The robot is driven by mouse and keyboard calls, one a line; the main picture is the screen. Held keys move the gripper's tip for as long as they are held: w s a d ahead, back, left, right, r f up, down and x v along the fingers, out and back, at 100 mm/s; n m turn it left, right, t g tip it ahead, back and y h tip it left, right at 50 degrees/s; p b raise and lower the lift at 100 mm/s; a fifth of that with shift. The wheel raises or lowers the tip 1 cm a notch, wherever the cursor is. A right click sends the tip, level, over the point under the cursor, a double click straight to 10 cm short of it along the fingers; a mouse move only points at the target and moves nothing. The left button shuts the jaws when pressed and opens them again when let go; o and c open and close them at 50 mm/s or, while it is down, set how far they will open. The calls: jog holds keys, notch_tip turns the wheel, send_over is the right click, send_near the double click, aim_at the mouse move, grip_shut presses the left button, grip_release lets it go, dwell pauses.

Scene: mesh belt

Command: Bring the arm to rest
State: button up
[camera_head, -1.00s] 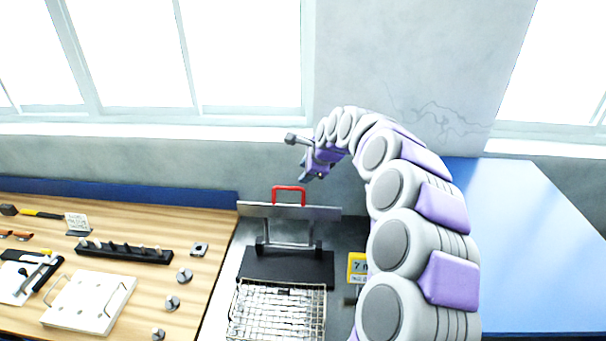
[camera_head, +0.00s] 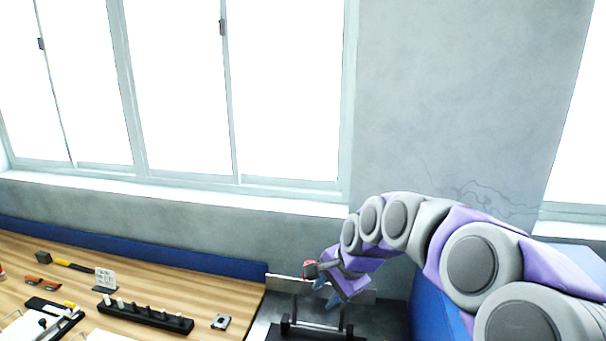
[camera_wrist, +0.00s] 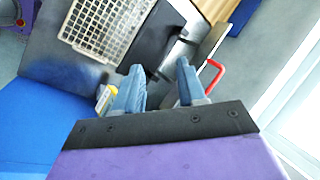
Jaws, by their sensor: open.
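My arm (camera_head: 470,260) reaches in from the right in the head view, bent over at the top with its end pointing down. My gripper (camera_head: 335,298) is in front of the upright metal plate (camera_head: 283,283). In the wrist view my gripper (camera_wrist: 158,88) shows two blue fingers spread apart with nothing between them. Beyond the fingertips are the black block (camera_wrist: 142,45) and a metal bar handle (camera_wrist: 174,56). The red handle (camera_wrist: 211,77) is to the right of the fingers, apart from them.
A yellow sign (camera_wrist: 106,97) is beside the left finger. A wooden table (camera_head: 180,278) with a black rack (camera_head: 145,316) stands at the left. The wall (camera_head: 450,110) and windows are behind.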

jog(key=s+d+f+n+g+h+b, duration=0.1)
jog(key=s+d+f+n, duration=0.1)
jog(key=s, duration=1)
jog(key=s+d+f+n+g+h+b, duration=0.1)
jog(key=s+f+n, duration=0.4)
jog(key=s, duration=0.8)
jog(key=s+d+f+n+g+h+b, duration=0.1)
jog(key=s+d+f+n+g+b, duration=0.2)
jog(key=s, duration=0.9)
notch_tip(320, 180, down, 3)
jog(key=shift+s+d+r+n+h, duration=0.15)
jog(key=shift+s+d+n+h, duration=0.2)
jog(key=shift+d, duration=0.9)
jog(key=shift+w+d, duration=0.1)
